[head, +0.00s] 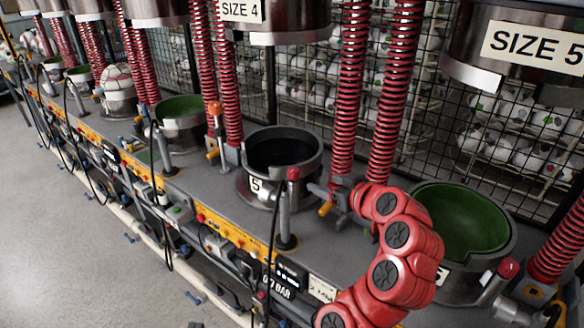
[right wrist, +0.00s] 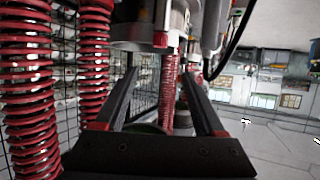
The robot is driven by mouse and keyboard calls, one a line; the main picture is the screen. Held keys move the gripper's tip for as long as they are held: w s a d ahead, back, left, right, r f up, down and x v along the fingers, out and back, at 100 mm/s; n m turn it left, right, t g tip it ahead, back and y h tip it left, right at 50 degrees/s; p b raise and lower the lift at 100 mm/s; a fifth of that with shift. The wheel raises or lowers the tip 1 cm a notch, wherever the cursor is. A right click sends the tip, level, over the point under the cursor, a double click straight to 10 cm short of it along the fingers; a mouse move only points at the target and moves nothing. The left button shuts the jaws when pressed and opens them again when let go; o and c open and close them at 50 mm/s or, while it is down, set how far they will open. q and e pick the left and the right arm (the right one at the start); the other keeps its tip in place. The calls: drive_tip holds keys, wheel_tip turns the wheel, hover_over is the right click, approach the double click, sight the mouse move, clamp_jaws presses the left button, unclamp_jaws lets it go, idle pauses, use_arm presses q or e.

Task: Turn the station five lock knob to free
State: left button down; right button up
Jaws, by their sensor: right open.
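The steel pot marked 5 (head: 256,190) stands in the middle of the bench in the head view. A red knob (head: 293,174) tops the grey post at its front right. An orange-yellow lever (head: 325,208) sits right of it by the springs; I cannot tell which is the lock knob. My left gripper is out of view.
A green-lined pot (head: 465,215) with a red knob (head: 508,268) is right of my arm. Red springs (head: 392,100) stand behind the bench and a black cable (head: 272,240) hangs in front. Caged balls (head: 520,140) are behind.

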sight(295, 172)
drive_tip(key=p+x, duration=0.4)
drive_tip(key=x, duration=1)
drive_tip(key=shift+w+a, duration=0.25)
drive_tip(key=shift+f+p+x, duration=0.2)
drive_tip(key=shift+p+x, duration=0.3)
drive_tip(key=shift+x, duration=0.45)
clamp_jaws()
